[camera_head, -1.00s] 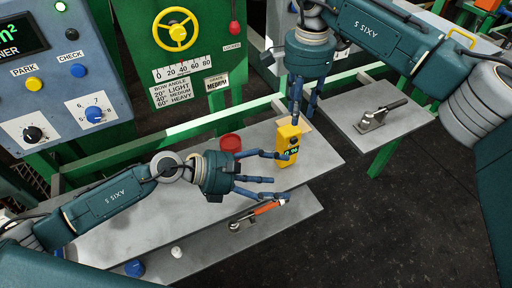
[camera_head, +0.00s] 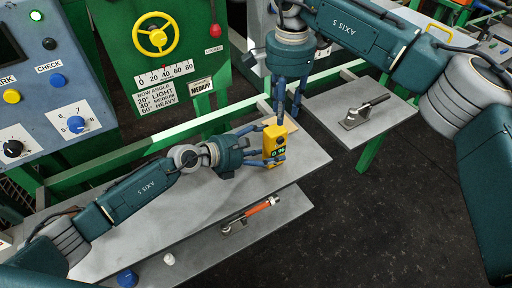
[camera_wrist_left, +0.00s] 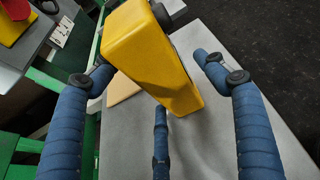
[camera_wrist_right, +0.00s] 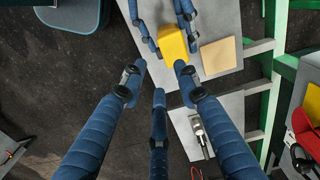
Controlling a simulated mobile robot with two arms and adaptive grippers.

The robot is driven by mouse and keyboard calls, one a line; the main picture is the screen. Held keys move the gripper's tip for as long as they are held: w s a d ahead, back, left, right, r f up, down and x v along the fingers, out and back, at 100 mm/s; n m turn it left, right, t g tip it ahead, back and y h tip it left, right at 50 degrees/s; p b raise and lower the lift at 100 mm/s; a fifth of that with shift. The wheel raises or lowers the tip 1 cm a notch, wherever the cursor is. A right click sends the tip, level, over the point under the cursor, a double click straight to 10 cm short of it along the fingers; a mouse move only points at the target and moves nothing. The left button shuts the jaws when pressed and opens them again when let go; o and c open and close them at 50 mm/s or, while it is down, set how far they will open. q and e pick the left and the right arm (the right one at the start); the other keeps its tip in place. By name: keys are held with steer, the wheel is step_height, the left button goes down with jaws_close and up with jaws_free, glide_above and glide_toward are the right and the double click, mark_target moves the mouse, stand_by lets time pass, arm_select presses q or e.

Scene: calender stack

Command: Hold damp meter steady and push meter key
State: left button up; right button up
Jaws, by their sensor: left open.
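The yellow damp meter (camera_head: 273,141) stands on the grey bench, its dark display low on its face in the head view. It also shows in the left wrist view (camera_wrist_left: 150,55) and at the top of the right wrist view (camera_wrist_right: 173,46). My left gripper (camera_head: 272,150) is open, with its fingers on both sides of the meter; firm contact cannot be seen. My right gripper (camera_head: 287,112) points down just above and behind the meter. Its fingers are spread and empty in the right wrist view (camera_wrist_right: 160,78). The meter's key cannot be made out.
A tan pad (camera_wrist_right: 218,57) lies beside the meter on the grey bench (camera_head: 312,158). A lower shelf holds an orange-handled tool (camera_head: 258,210), a white knob (camera_head: 169,259) and a blue knob (camera_head: 127,278). A clamp (camera_head: 362,112) sits on the right-hand plate. Green rails run behind the bench.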

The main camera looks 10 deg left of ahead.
arm_select(q)
steer(key=shift+x, duration=0.85)
steer(key=shift+c, duration=0.5)
steer(key=c, duration=1.3)
steer(key=shift+c, duration=0.8)
arm_select(e)
steer(key=shift+c, duration=1.1)
jaws_close()
steer(key=shift+s, duration=0.1)
